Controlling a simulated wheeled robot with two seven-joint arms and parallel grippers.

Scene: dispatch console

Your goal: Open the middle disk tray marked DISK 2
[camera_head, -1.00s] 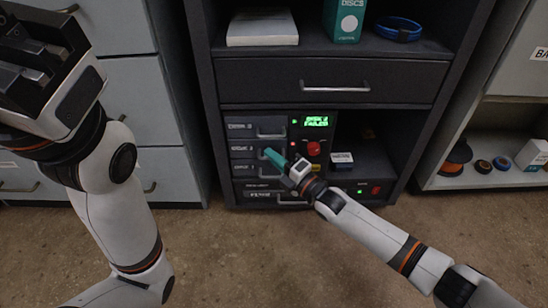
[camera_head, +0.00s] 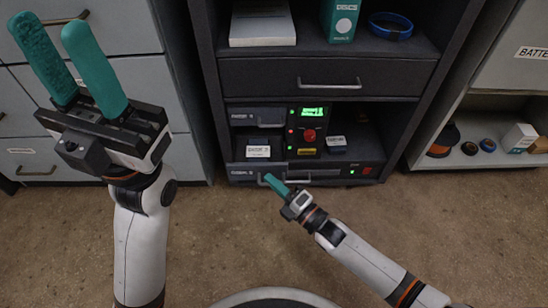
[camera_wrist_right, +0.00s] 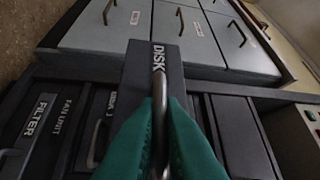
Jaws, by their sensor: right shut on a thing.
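A dark disk tray (camera_head: 241,173) stands pulled out from the rack, its front well ahead of the upper tray's front. A white-labelled item (camera_head: 258,151) shows just behind that front. My right gripper (camera_head: 271,179) is shut on the tray's handle. In the right wrist view the teal fingers close around the metal handle (camera_wrist_right: 158,88). The tray front (camera_wrist_right: 140,75) there reads DISK; its number is covered. One more tray marked DISK (camera_wrist_right: 110,110) sits beside it, further back. My left gripper (camera_head: 52,28) is open and empty, raised at the left, away from the rack.
The closed top tray (camera_head: 244,116) is above the pulled-out one. A panel with a red button (camera_head: 309,136) and lit green display (camera_head: 313,112) stands to the right. A closed drawer (camera_head: 330,80) is above, grey drawers (camera_head: 40,140) at left. The floor in front is clear.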

